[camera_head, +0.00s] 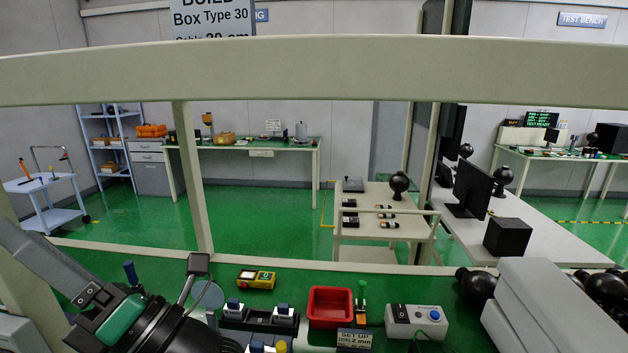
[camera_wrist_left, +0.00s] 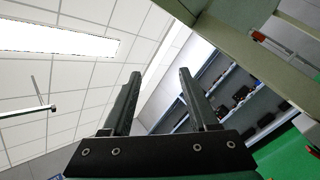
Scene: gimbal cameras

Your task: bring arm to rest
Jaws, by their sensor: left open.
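My left arm comes in from the lower left of the head view, its dark wrist low at the left front of the green bench (camera_head: 380,287). Its fingertips are hard to make out there. In the left wrist view my left gripper (camera_wrist_left: 160,85) is open, with two dark parallel fingers apart and nothing between them. The fingers point up toward the ceiling and a far shelf. At the lower right of the head view, light grey links and black joints show, which look like my right arm; no right gripper fingers show.
A pale frame beam (camera_head: 330,70) crosses above. A trolley (camera_head: 384,200) and a monitor (camera_head: 473,187) stand behind.

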